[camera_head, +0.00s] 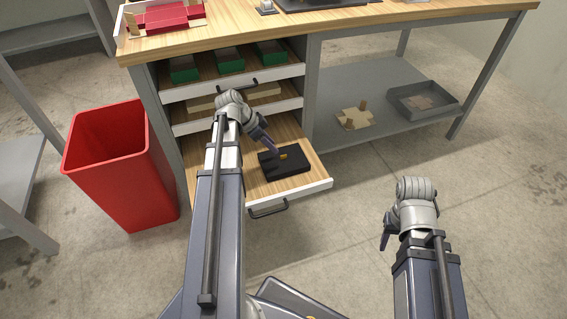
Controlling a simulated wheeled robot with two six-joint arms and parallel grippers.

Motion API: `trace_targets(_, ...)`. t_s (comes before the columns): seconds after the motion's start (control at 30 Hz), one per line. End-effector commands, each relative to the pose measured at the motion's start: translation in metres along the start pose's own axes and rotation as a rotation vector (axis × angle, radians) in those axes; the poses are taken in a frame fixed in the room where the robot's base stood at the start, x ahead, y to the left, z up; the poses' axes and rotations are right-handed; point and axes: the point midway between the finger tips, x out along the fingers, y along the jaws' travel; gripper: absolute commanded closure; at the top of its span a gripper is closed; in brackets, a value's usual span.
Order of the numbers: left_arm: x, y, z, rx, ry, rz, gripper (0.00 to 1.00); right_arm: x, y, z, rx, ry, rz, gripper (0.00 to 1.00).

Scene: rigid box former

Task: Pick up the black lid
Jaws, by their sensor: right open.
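Two drawers above are also partly open; the top one holds green boxes (230,61). A red bin (115,150) stands left of the drawers. A grey tray (440,108) and a tan wooden piece (354,119) are on the low shelf. The floor at right is clear.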

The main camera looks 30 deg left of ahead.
Motion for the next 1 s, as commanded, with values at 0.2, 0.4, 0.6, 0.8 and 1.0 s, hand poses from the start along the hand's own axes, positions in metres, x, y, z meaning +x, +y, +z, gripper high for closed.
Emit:
trace_targets(0.2, 0.019, 0.000, 0.000, 0.001, -0.001, 0.000, 0.60, 0.016, -0.002, -0.001, -0.003, 0.001, -0.002, 0.50)
trace_targets(0.4, 0.024, 0.000, 0.000, 0.001, -0.001, 0.001, 0.60, 0.021, -0.003, -0.002, -0.004, 0.001, -0.002, 0.50)
trace_targets(0.6, 0.050, 0.002, 0.000, 0.002, -0.001, 0.002, 0.60, 0.043, -0.005, -0.003, -0.005, 0.002, -0.004, 0.50)
trace_targets(0.8, 0.070, 0.002, -0.001, 0.000, 0.000, 0.001, 0.60, 0.060, -0.007, -0.004, 0.000, 0.002, -0.004, 0.50)
trace_targets(1.0, 0.069, 0.002, -0.003, 0.000, 0.001, 0.001, 0.60, 0.058, -0.007, -0.004, 0.001, 0.002, -0.004, 0.50)
